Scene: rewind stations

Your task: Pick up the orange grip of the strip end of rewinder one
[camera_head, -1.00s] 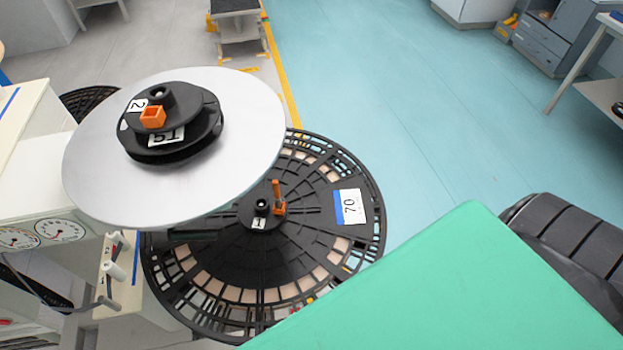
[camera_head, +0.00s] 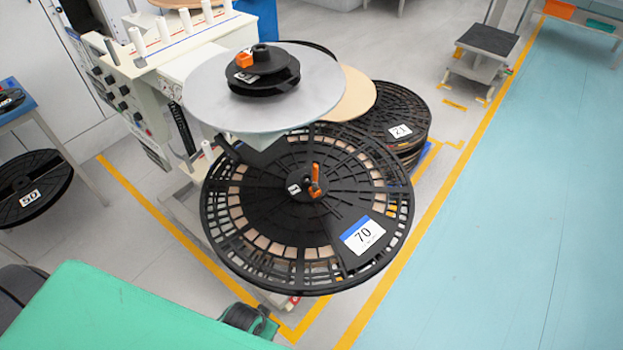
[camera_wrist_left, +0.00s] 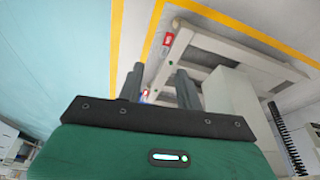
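The orange grip (camera_head: 315,181) stands upright beside the centre of a large black openwork reel (camera_head: 262,267). A small tag reading 1 (camera_head: 294,188) is next to it, and the reel carries a white label with 70. A second orange piece (camera_head: 244,59) sits on the black hub above a silver disc (camera_head: 215,95), higher and behind. My left gripper (camera_wrist_left: 159,82) is open and empty in the left wrist view, over floor and a pale stand frame. In the head view a dark part of my left arm shows low, apart from the grip. My right gripper is not in view.
The silver disc overhangs the back of the black reel. A white machine (camera_head: 150,75) with spools stands behind left. Stacked black reels marked 21 (camera_head: 395,110) are behind right. Another reel marked 50 (camera_head: 35,190) is at the far left. The blue floor (camera_head: 500,230) at right is clear.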

